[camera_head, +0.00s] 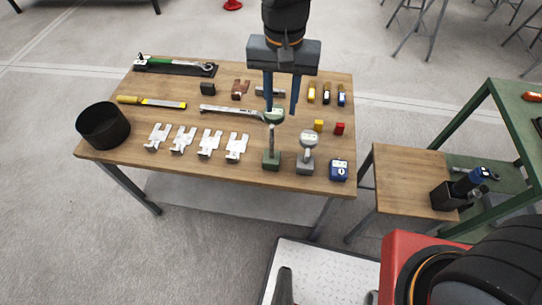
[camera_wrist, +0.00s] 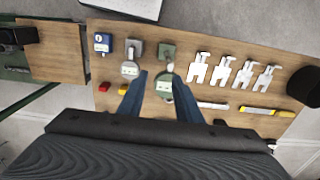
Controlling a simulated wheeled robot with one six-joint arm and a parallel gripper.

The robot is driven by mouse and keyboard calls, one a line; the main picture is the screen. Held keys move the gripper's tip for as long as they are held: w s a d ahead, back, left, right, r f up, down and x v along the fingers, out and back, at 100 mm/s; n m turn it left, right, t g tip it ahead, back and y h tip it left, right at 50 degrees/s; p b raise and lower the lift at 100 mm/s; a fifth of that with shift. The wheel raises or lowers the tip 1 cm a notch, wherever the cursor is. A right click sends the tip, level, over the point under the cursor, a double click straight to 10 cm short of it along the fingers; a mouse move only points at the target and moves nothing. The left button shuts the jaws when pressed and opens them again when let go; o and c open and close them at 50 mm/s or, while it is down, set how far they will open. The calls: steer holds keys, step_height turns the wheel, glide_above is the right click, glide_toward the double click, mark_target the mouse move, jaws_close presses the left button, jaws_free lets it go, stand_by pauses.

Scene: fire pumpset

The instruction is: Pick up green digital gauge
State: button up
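The green digital gauge (camera_head: 271,158) stands near the front edge of the wooden table, its dial raised on a thin stem above a green base. In the wrist view the green digital gauge (camera_wrist: 166,51) has its round dial between the blue fingers, closer to the right one. My gripper (camera_head: 281,112) is open and points down over the dial, with the left finger overlapping it in the head view. In the wrist view my gripper (camera_wrist: 157,74) shows a clear gap between its fingertips. I cannot tell whether a finger touches the dial.
A similar grey gauge (camera_head: 306,160) stands close on the right, with a blue box-shaped device (camera_head: 339,170) beyond it. Several silver brackets (camera_head: 209,144) stand on the left. A wrench (camera_head: 228,111) lies behind. Yellow (camera_head: 318,125) and red (camera_head: 339,129) blocks lie to the right.

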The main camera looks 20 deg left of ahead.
mark_target(272, 135)
steer(key=shift+s+a+f, duration=0.1)
steer(key=shift+s+a, duration=0.25)
steer(key=shift+a, duration=0.35)
steer(key=shift+s+a+f, duration=0.1)
steer(key=shift+a+f, duration=0.1)
steer(key=shift+f, duration=0.05)
steer(key=shift+f+p, duration=1.2)
steer(key=shift+f, duration=4.55)
jaws_close()
